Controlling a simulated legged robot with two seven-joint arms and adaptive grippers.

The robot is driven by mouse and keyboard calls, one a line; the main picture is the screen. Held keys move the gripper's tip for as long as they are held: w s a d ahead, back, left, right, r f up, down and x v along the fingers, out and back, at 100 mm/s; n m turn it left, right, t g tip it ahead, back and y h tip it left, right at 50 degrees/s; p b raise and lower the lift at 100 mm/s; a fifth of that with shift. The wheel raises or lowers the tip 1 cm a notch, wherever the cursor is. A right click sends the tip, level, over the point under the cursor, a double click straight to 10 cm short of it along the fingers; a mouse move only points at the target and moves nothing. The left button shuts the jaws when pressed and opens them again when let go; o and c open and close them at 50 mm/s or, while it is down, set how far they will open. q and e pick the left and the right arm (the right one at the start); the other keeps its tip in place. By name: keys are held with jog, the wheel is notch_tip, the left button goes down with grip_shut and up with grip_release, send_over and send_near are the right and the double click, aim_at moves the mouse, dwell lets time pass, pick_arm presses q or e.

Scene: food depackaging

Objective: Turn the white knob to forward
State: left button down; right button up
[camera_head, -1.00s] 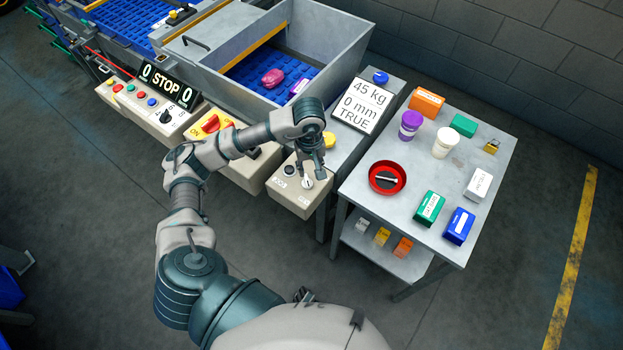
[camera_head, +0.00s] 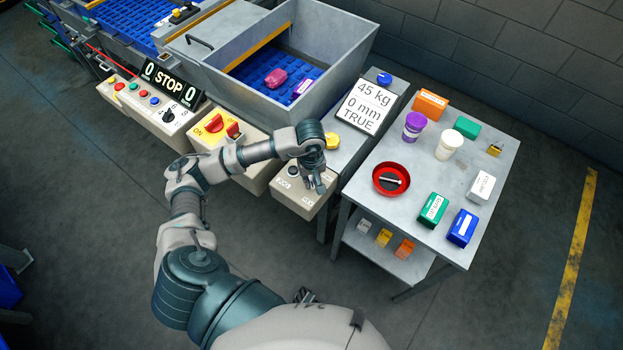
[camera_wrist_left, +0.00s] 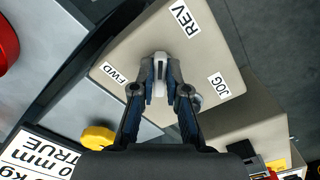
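The white knob (camera_wrist_left: 160,68) is on a beige control box (camera_head: 286,195). In the left wrist view the box face carries the labels FWD on the left, REV at the top and JOG on the right. My left gripper (camera_head: 316,190) is down at the box, and in the left wrist view its fingertips (camera_wrist_left: 163,78) stand on either side of the knob. The gap is narrow, and I cannot tell whether both fingers press on it. In the head view the gripper hides the knob. Its exact pointing direction is unclear. My right gripper is not in view.
A yellow knob (camera_head: 332,141) and a display (camera_head: 366,106) stand behind. A switch box with a red switch (camera_head: 214,124) is to the left. A table (camera_head: 400,222) with containers is close on the right.

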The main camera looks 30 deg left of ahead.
pick_arm(q)
jog(key=shift+w+a, duration=0.15)
jog(key=shift+a, duration=0.15)
jog(key=shift+d, duration=0.15)
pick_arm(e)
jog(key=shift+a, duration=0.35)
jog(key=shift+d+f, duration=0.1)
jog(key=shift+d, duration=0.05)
